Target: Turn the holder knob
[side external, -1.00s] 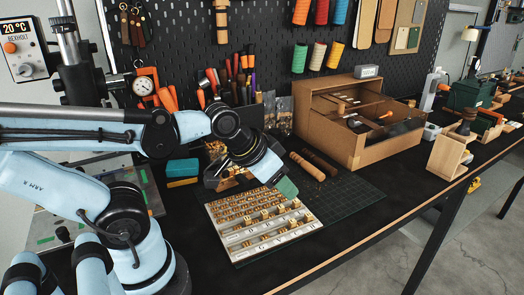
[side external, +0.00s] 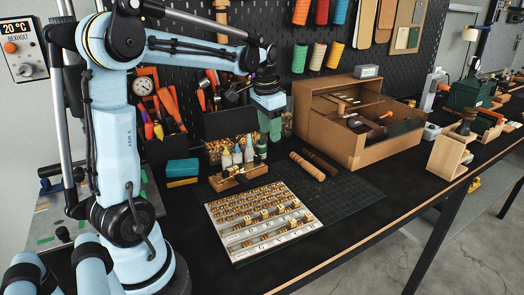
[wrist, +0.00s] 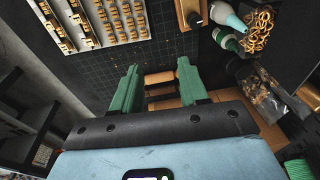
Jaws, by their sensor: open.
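My gripper (side external: 270,126) hangs fingers down over the back of the bench, behind and above the type tray. Its two green fingers (wrist: 156,88) stand apart with nothing held between them in the wrist view. The wrist view shows wooden bars (wrist: 160,77) below, between the fingers. I cannot make out a knob labelled as the holder knob. A grey knob (side external: 26,71) sits on the white temperature box at the upper left, far from my gripper. My arm hides much of the press column (side external: 66,45).
The type tray (side external: 213,214) lies at front centre, bottles (side external: 237,155) behind it. Wooden handles (side external: 305,165) lie on the cutting mat (side external: 350,205), which has clear room. The cardboard-coloured box (side external: 340,145) stands right. A pegboard with tools backs the bench.

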